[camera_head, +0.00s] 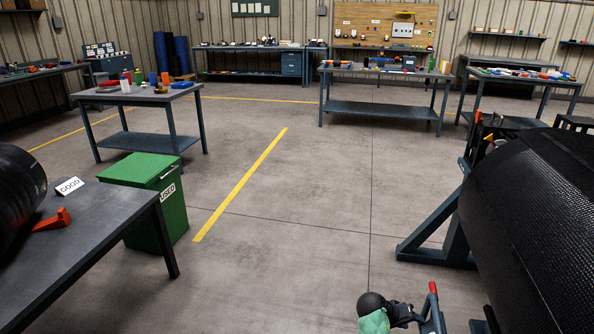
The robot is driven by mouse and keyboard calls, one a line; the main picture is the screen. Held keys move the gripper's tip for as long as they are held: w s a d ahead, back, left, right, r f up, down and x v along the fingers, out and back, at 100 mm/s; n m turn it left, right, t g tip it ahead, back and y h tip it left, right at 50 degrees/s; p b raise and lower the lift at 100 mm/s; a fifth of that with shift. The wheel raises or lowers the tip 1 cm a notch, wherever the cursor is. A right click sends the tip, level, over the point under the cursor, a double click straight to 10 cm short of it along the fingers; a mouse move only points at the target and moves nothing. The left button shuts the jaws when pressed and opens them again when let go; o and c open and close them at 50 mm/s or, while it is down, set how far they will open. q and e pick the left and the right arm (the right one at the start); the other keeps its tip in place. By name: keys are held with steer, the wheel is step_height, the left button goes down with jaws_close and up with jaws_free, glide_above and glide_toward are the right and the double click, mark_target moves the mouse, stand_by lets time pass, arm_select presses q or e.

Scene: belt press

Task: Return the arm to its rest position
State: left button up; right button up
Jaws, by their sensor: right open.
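My right gripper (405,314) shows small and dark at the bottom edge, right of centre, beside the dark rounded end and pale green part of my arm. It looks open, and I see nothing held in it. An upright lever with a red tip (433,288) stands just to its right; I cannot tell whether they touch. My left arm and left gripper are out of view.
A large black textured roll (535,215) on a blue-grey stand (440,235) fills the right side. At left are a dark table (95,235) with a GOOD sign (69,187), an orange tool (52,220) and a green USED bin (150,200). The middle floor is clear.

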steer(key=s+a+r+n+t+y+p, duration=0.1)
steer(key=s+a+r+t+y+p, duration=0.1)
steer(key=s+a+r+y, duration=0.3)
steer(key=s+a+r+t+y+p, duration=0.1)
steer(key=s+a+r+y, duration=0.1)
steer(key=a+r, duration=0.5)
steer(key=s+a+r+n+y+p, duration=0.1)
steer(key=s+a+r+y+p, duration=0.2)
steer(key=s, duration=0.4)
steer(key=s+a+r+n+y+p, duration=0.1)
steer(key=s+a+r, duration=0.1)
steer(key=s+a, duration=0.45)
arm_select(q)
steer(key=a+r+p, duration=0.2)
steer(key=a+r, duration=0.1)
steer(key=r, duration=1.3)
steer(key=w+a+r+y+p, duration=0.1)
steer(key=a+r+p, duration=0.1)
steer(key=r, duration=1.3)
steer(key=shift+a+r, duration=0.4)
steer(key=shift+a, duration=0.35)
arm_select(e)
steer(key=s+f+n+g, duration=0.1)
steer(key=s+f+g, duration=0.1)
steer(key=s, duration=1.6)
steer(key=shift+s+a+g+y, duration=0.15)
steer(key=shift+s+g+y, duration=0.15)
steer(key=shift+g+y, duration=0.15)
